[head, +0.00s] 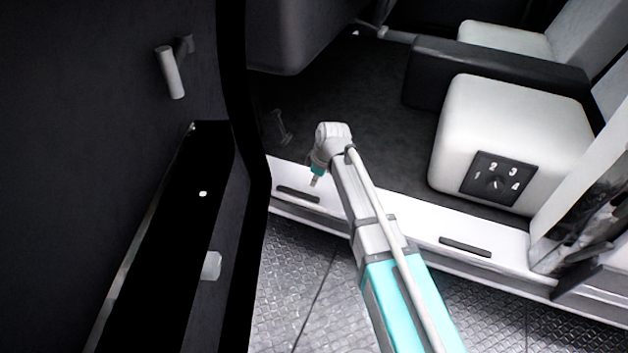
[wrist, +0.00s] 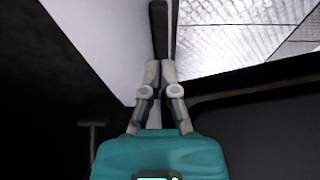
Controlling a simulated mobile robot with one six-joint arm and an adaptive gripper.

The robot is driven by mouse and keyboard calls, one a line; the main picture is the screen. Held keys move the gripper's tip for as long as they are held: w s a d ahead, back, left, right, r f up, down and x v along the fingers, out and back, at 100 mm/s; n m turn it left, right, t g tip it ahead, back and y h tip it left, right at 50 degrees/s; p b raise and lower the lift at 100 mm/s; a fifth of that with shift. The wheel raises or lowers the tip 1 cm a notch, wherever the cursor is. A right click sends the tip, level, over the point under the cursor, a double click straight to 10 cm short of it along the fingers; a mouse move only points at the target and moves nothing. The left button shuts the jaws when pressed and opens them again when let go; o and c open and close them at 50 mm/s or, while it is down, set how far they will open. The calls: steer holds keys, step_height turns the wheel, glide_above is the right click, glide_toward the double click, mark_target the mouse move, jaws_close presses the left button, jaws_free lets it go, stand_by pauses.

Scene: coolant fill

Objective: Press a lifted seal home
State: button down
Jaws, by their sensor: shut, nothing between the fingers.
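A white door sill (head: 375,226) runs along the vehicle's opening and carries two short dark strips that look like seals. The left strip (head: 298,194) lies close by my gripper (head: 315,181), which points down over the sill. The right strip (head: 466,246) lies farther along, beyond my arm. In the wrist view my gripper (wrist: 160,70) is shut and empty, its fingertips at the near end of a dark strip (wrist: 158,28). I cannot tell whether they touch it, or whether either strip is lifted.
A white seat (head: 500,125) with a numbered dial panel (head: 495,178) stands behind the sill at right. The dark open door (head: 110,120) with a grey handle (head: 171,72) fills the left. A metal plate floor (head: 305,295) lies in front.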

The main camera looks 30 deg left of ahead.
steer(key=d+p+v, duration=0.2)
steer(key=p+v, duration=0.6)
steer(key=v, duration=0.1)
stand_by(0.3)
steer(key=shift+w+d+f, duration=0.1)
steer(key=shift+w+d, duration=0.05)
stand_by(0.5)
